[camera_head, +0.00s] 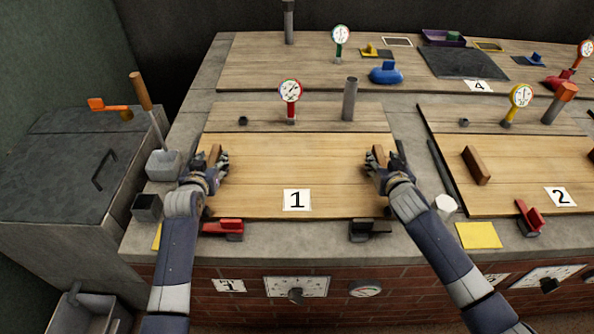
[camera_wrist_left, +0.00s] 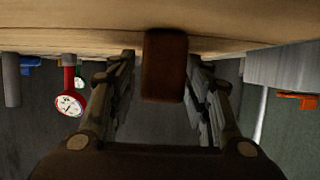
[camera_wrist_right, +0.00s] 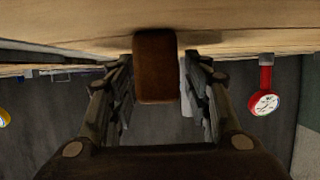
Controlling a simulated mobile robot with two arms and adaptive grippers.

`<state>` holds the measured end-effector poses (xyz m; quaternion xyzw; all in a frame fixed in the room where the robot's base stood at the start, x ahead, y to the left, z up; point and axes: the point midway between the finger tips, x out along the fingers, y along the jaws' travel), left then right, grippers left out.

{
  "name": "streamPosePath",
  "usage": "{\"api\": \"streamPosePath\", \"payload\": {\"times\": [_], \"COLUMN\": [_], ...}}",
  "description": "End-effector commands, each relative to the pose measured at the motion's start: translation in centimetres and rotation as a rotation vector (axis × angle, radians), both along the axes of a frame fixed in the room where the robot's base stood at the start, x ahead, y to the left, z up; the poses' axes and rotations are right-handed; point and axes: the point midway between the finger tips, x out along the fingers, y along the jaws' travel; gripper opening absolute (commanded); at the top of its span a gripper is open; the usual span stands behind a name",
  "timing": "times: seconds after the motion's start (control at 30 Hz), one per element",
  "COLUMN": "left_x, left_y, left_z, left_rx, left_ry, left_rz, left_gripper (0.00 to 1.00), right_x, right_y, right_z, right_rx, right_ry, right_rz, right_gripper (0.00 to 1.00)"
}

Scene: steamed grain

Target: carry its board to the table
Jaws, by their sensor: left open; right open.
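The wooden board marked 1 (camera_head: 290,165) lies flat on the counter, with a brown block handle at each side. My left gripper (camera_head: 217,168) is open at the left handle (camera_head: 214,154). In the left wrist view this brown handle (camera_wrist_left: 165,65) stands between the spread fingers, with gaps beside it. My right gripper (camera_head: 385,166) is open at the right handle (camera_head: 377,153). In the right wrist view that handle (camera_wrist_right: 155,65) is between the spread fingers, apparently not squeezed. The table is not clearly identifiable in these views.
A red gauge (camera_head: 291,92) and a grey pipe (camera_head: 350,98) stand behind the board. A red clamp (camera_head: 223,229) and a black clamp (camera_head: 370,229) sit at its front edge. Board 2 (camera_head: 520,165) lies to the right.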

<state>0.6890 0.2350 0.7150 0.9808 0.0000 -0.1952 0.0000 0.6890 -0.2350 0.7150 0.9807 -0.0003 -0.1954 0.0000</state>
Motion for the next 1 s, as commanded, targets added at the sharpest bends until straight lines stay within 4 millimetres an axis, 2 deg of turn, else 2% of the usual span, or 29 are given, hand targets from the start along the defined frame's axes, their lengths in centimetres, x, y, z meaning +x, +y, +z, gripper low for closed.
{"api": "streamPosePath", "payload": {"times": [0.43, 0.47, 0.63, 0.97, 1.0], "left_x": [0.67, 0.66, 0.65, 0.64, 0.8], "left_y": [-0.01, -0.01, -0.02, -0.01, 0.0], "left_z": [-0.28, -0.28, -0.29, -0.29, 0.24], "left_rx": [0.0, 0.0, 0.0, 0.0, 0.0], "left_ry": [0.0, 0.0, 0.0, 0.0, -0.01], "left_rz": [0.0, 0.0, 0.0, 0.0, 0.0], "left_gripper": [0.45, 0.4, 0.02, 0.0, 0.0], "right_x": [0.66, 0.67, 0.65, 0.64, 0.81], "right_y": [0.05, 0.04, 0.03, 0.02, 0.07], "right_z": [-0.29, -0.28, -0.28, -0.28, 0.21], "right_rx": [0.0, 0.0, 0.0, 0.0, 0.001], "right_ry": [0.0, 0.0, 0.0, 0.0, -0.009], "right_rz": [0.001, 0.001, 0.001, 0.001, 0.003], "right_gripper": [0.45, 0.4, 0.02, 0.0, 0.0]}}
